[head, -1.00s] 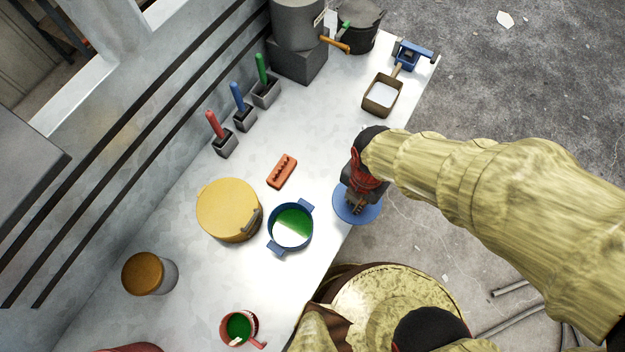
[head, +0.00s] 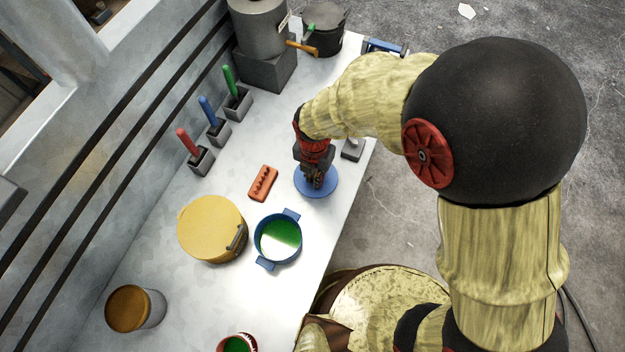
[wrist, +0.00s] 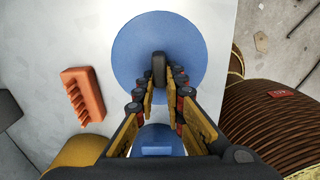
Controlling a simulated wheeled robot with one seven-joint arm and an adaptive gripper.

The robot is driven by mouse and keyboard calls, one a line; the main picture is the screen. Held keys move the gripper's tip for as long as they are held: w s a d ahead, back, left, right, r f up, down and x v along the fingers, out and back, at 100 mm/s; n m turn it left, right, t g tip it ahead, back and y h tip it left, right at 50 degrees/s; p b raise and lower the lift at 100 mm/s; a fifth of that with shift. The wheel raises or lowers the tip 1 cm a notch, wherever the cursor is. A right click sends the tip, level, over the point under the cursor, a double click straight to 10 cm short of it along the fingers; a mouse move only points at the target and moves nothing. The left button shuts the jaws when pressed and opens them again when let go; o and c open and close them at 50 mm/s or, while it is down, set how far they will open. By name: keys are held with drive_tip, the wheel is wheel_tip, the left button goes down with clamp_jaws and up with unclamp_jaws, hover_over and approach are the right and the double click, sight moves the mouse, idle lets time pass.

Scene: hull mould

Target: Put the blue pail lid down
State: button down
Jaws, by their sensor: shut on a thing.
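The blue pail lid (head: 328,188) is a flat round disc with a dark knob in the middle. In the wrist view the lid (wrist: 135,45) lies flat below my gripper (wrist: 160,90), with the knob between the fingertips. My gripper (head: 316,180) is shut on the lid's knob. In the head view the lid is over the white bench, right of the orange brush-like block; I cannot tell whether it touches the bench. The blue pail (head: 278,238) stands open below and left of the lid, with green liquid inside. Part of it shows at the bottom of the wrist view (wrist: 158,138).
The orange block (head: 263,183) lies close left of the lid. A yellow lidded pot (head: 212,228) stands left of the blue pail. Red, blue and green handled tools stand in grey holders at the back. The bench (head: 318,222) is bare between lid and pail. Its right edge is near.

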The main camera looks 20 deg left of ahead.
drive_tip(key=shift+w+a+f, duration=0.2)
drive_tip(key=shift+a+f, duration=0.05)
drive_tip(key=shift+f, duration=0.25)
drive_tip(key=shift+f+b, duration=0.55)
drive_tip(key=shift+f, duration=0.85)
drive_tip(key=shift+f, duration=0.2)
drive_tip(key=c, duration=1.9)
unclamp_jaws()
drive_tip(key=shift+r, duration=0.1)
wheel_tip(320, 180, up, 12)
drive_tip(key=p, duration=0.2)
drive_tip(key=shift+r+p, duration=0.1)
drive_tip(key=shift+p, duration=0.3)
